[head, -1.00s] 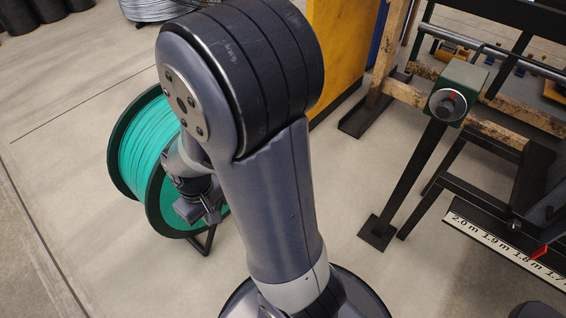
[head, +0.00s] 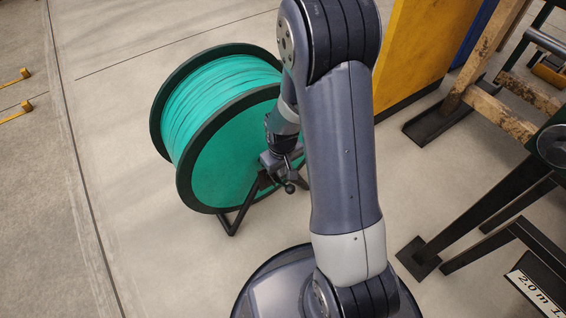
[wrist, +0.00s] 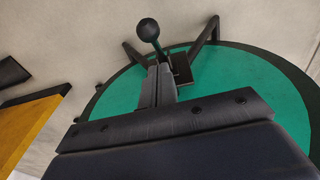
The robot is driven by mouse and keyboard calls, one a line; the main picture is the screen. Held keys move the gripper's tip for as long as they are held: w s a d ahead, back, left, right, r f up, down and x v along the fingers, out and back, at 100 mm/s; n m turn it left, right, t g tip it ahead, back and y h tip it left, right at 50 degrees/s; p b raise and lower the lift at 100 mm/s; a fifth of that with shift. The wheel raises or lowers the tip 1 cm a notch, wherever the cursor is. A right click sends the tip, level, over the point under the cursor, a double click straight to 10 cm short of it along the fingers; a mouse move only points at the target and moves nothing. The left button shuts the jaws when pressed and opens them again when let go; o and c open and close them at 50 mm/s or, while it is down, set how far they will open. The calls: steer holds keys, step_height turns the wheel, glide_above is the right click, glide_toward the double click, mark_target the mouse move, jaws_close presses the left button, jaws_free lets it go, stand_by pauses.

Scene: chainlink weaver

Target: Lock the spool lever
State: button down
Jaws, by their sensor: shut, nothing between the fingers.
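The spool (head: 222,105) is a large reel of teal line with dark green rims and a green face. My gripper (wrist: 160,72) is shut and empty, close to the lever's lower part. Whether it touches the lever I cannot tell. In the head view my gripper (head: 275,161) is beside the lever, partly hidden by my arm.
The spool's black stand (head: 240,212) rests on the concrete floor. A yellow cabinet (head: 415,45) stands behind my arm. A dark machine frame with worn wooden beams (head: 505,113) fills the right. The floor left of the spool is mostly clear, with small yellow pieces (head: 25,105) at the far left.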

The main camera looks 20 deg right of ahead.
mark_target(288, 186)
steer(key=f, duration=0.1)
steer(key=s+f+b, duration=0.1)
steer(key=d+f, duration=0.1)
steer(key=shift+s+d+f, duration=0.1)
steer(key=shift+s+f, duration=0.2)
steer(key=shift+s+f, duration=0.1)
steer(key=shift+s, duration=0.05)
steer(key=shift+s+d+f+b, duration=0.1)
steer(key=shift+s+f+b, duration=0.1)
steer(key=shift+b, duration=0.1)
